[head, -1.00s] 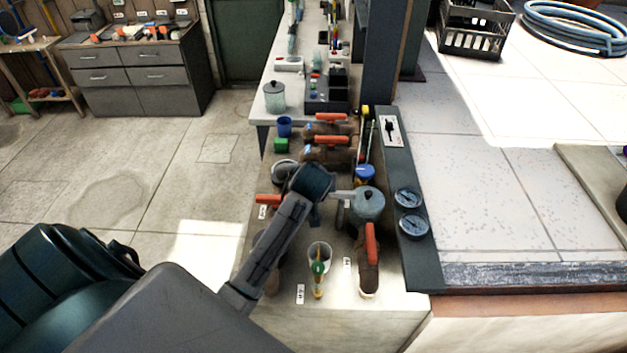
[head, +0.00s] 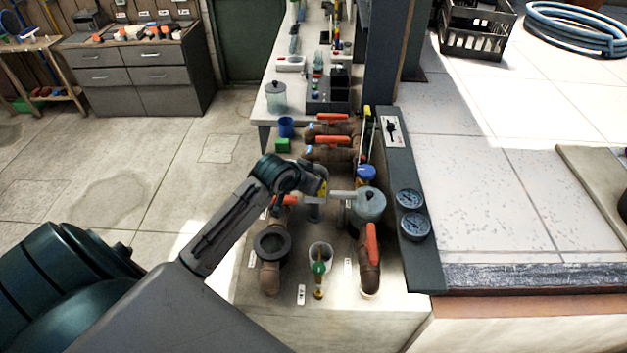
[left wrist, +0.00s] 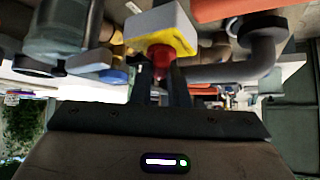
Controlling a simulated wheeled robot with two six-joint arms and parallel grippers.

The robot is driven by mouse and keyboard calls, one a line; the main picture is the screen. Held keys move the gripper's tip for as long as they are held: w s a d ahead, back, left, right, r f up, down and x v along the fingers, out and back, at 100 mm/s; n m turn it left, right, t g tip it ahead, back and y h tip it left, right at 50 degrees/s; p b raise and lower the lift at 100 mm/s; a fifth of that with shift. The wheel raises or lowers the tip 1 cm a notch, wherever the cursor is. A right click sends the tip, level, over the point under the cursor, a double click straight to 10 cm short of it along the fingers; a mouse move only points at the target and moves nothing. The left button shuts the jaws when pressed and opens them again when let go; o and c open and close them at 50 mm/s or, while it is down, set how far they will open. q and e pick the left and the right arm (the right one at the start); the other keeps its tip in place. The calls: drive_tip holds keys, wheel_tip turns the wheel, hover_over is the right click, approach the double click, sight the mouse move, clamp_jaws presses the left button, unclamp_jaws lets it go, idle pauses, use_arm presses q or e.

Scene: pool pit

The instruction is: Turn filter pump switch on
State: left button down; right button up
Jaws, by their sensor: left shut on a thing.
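A grey box with a yellow plate and a red knob (left wrist: 160,55), which looks like a rotary switch, is close in front of my left gripper (left wrist: 163,85) in the left wrist view. The gripper's two dark fingers are shut on the red knob. In the head view my left gripper (head: 318,188) reaches in from the left at the pipework, and a little of the yellow plate (head: 323,187) shows beside it. The knob is hidden there, and I cannot read its position. My right gripper is not in view.
A grey-green canister (head: 368,206) stands just right of the gripper. A dark panel (head: 412,255) with gauges and a white plate with a black lever (head: 391,130) edges the right.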

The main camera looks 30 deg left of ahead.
use_arm(q)
drive_tip(key=m+h, duration=0.2)
drive_tip(key=m, duration=0.1)
drive_tip(key=shift+a+f+b, duration=0.2)
drive_tip(key=shift+a+b, duration=0.05)
drive_tip(key=shift+b, duration=0.05)
drive_tip(key=shift+a+f+m+g+h+b, duration=0.1)
drive_tip(key=shift+m+g+h+b, duration=0.35)
drive_tip(key=shift+m+h, duration=0.3)
drive_tip(key=shift+w+m+g+h+b, duration=0.1)
drive_tip(key=shift+m+g+h+b, duration=0.35)
drive_tip(key=shift+m+b, duration=0.45)
drive_tip(key=m+g+h+b, duration=0.1)
drive_tip(key=m+h+b, duration=0.1)
drive_tip(key=m, duration=0.1)
drive_tip(key=shift+a+b, duration=0.1)
drive_tip(key=shift+b, duration=0.2)
drive_tip(key=shift+w+m+g+h+b, duration=0.1)
drive_tip(key=shift+m+g+h+b, duration=0.3)
drive_tip(key=shift+m+g+b, duration=0.3)
drive_tip(key=shift+m, duration=0.35)
drive_tip(key=c, duration=1.4)
unclamp_jaws()
